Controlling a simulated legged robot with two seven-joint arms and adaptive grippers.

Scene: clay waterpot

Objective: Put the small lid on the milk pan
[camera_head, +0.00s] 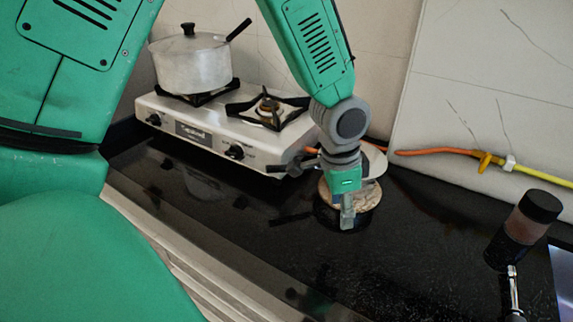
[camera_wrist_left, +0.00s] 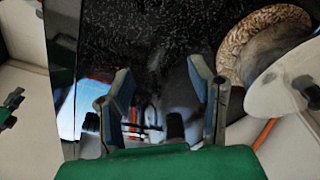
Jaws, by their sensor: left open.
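My left gripper (camera_head: 347,220) points down over the black counter, in front of a round piece with a tan speckled rim (camera_head: 371,192). In the left wrist view the gripper (camera_wrist_left: 161,80) is open, with nothing between its fingers. The tan rim (camera_wrist_left: 236,43) is to the right of the fingers there, around a dark grey inside. A pale grey disc with a dark knob, likely the small lid (camera_wrist_left: 283,77), overlaps that rim; it is partly hidden behind my wrist in the head view (camera_head: 374,160). A silver pan with a black knob and long handle, likely the milk pan (camera_head: 190,66), stands on the left burner.
The white two-burner stove (camera_head: 205,135) stands against the wall; its right burner (camera_head: 268,108) is bare. An orange hose (camera_head: 432,152) runs along the wall. The black counter (camera_head: 235,240) is clear in front.

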